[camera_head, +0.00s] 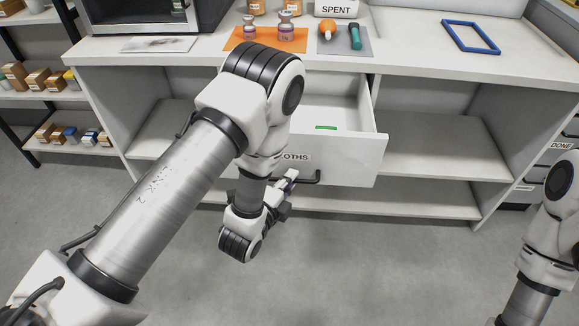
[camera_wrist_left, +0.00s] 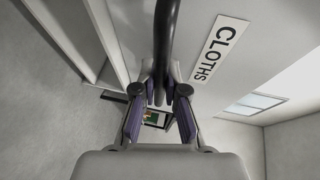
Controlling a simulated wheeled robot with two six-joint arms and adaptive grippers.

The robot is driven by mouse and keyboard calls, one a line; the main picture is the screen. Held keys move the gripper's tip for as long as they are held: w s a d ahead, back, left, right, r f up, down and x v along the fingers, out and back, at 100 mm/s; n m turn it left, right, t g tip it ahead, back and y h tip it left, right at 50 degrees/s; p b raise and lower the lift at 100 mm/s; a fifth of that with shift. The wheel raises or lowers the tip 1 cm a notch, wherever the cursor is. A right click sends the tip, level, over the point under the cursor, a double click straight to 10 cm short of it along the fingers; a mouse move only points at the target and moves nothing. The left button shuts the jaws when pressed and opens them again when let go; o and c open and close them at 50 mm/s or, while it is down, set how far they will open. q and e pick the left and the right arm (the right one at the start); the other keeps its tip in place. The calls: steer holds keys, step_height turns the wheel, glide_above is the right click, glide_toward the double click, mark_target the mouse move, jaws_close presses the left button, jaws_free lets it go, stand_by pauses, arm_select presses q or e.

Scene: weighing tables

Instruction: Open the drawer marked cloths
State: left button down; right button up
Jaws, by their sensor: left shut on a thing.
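The drawer marked cloths (camera_head: 352,160) is pulled out from under the counter, with its inside partly showing and a green item (camera_head: 326,127) in it. Its label (camera_wrist_left: 221,50) reads CLOTHS in the left wrist view; my arm partly covers it in the head view. The dark bar handle (camera_head: 312,179) is on the drawer front. My left gripper (camera_head: 290,184) is at the handle, and in the left wrist view its fingers (camera_wrist_left: 159,92) are shut on the handle bar (camera_wrist_left: 165,45). My right arm shows at the right edge, but its gripper is out of view.
The counter (camera_head: 420,62) carries an orange mat (camera_head: 268,48) with vials, a grey mat (camera_head: 362,52), a blue frame (camera_head: 470,37) and a SPENT box (camera_head: 336,9). Open shelves (camera_head: 440,152) lie right of the drawer. The floor in front is clear.

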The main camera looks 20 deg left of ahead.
arm_select(q)
steer(key=shift+s+d, duration=0.15)
steer(key=shift+s, duration=0.45)
steer(key=shift+s+d, duration=0.15)
steer(key=shift+s, duration=0.4)
steer(key=c, duration=1.2)
jaws_free()
